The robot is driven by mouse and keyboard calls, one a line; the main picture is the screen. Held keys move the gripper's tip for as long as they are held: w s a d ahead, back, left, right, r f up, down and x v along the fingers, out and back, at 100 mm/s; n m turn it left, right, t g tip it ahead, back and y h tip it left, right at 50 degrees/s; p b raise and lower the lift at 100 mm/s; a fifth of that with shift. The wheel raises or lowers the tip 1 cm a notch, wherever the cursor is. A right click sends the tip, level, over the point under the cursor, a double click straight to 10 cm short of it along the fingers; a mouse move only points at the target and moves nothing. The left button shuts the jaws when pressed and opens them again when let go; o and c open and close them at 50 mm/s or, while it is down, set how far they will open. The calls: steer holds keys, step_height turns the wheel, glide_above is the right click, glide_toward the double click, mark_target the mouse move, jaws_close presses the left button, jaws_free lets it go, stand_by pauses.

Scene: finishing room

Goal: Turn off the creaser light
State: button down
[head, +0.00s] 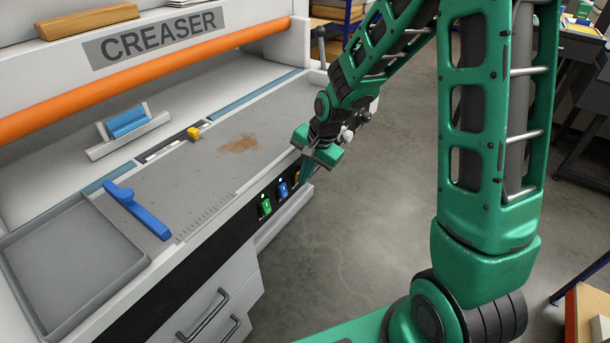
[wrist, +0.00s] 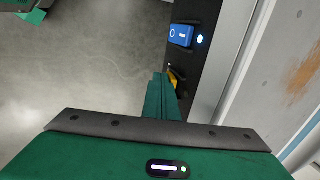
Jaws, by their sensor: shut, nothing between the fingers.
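The creaser (head: 158,40) is a grey and white machine with a black front panel (head: 235,230) carrying a row of rocker switches. A green switch (head: 265,206), a blue switch (head: 282,190) and a yellow switch (head: 297,176) sit side by side; their labels are too small to read. In the wrist view the blue switch (wrist: 181,35) has a lit white lamp beside it. The yellow switch (wrist: 174,80) is partly hidden behind my fingers. My gripper (head: 306,172) is shut and empty, with its tips (wrist: 159,77) close by the yellow switch; I cannot tell whether they touch.
Drawers with handles (head: 205,315) are below. The concrete floor (head: 370,220) to the right is clear.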

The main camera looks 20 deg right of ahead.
steer(key=shift+r, duration=0.2)
steer(key=shift+w+r, duration=0.1)
steer(key=shift+r, duration=0.55)
steer(key=s+d+r, duration=0.4)
steer(key=s+r, duration=0.1)
steer(key=r, duration=0.5)
steer(key=shift+s, duration=0.35)
